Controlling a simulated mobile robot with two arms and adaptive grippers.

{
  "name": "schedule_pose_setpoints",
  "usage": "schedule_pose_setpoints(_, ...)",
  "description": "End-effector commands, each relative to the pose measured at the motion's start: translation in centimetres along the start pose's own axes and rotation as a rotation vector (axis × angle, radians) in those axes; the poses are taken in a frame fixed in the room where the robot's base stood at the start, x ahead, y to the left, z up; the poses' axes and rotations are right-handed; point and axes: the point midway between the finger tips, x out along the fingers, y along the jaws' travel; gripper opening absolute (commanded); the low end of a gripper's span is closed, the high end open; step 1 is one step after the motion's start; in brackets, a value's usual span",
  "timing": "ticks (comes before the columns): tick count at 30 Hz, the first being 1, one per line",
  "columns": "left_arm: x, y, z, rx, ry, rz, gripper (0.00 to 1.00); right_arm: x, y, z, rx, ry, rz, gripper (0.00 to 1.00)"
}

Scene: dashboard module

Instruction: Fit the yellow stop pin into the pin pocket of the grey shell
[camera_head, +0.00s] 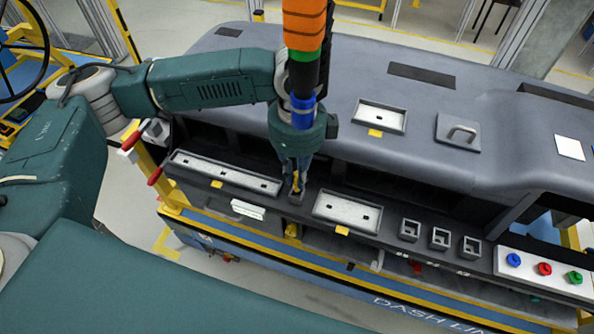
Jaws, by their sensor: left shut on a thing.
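The grey shell (430,125) lies across the work stand, with a dark ledge along its near side. My left gripper (297,186) points down over this ledge, left of the shell's middle. It is shut on the yellow stop pin (297,183), a small bit of which shows between the fingers. A small dark grey block with an opening, which looks like the pin pocket (296,199), is right under the fingertips. I cannot tell whether the pin touches or enters it. My right gripper is not in view.
Pale recessed trays lie left (225,174) and right (347,211) of the gripper. Several square sockets (440,238) stand farther right, then a panel with blue, red and green buttons (544,268). Red-tipped levers (155,176) stand at the left end.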

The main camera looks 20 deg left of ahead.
Motion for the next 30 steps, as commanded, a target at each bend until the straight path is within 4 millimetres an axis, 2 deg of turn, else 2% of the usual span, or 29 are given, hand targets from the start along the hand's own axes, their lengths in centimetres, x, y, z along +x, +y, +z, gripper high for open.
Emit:
schedule_pose_setpoints(11,0.1,0.0,0.0,0.001,0.0,0.0,0.0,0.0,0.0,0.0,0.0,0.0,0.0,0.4)
schedule_pose_setpoints(30,1.7,0.0,0.0,0.001,0.0,0.001,0.0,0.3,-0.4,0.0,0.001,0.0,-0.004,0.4)
